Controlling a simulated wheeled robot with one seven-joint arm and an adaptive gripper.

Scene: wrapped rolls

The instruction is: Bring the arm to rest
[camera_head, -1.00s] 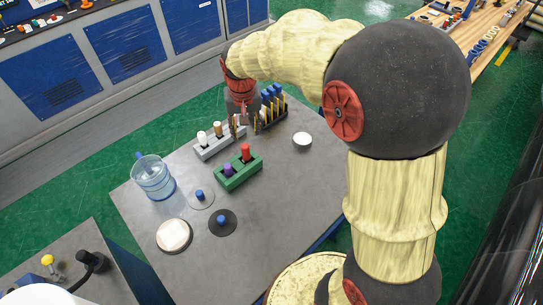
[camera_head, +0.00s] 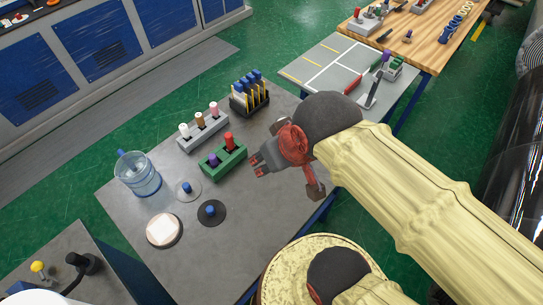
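My arm, in pale yellow covers, reaches in from the lower right and ends over the right part of the grey table (camera_head: 225,255). My gripper (camera_head: 260,166), dark with red parts, hangs just right of the green block and points left. It looks apart from the block. I see nothing held in it, but the gap between its fingers is too small to judge.
On the table stand a green block (camera_head: 229,166) with purple and red pegs, a grey block (camera_head: 203,134) with several pegs, a rack of blue-topped tools (camera_head: 250,96), a clear water jug (camera_head: 138,176) and several discs. A second table (camera_head: 322,54) stands behind.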

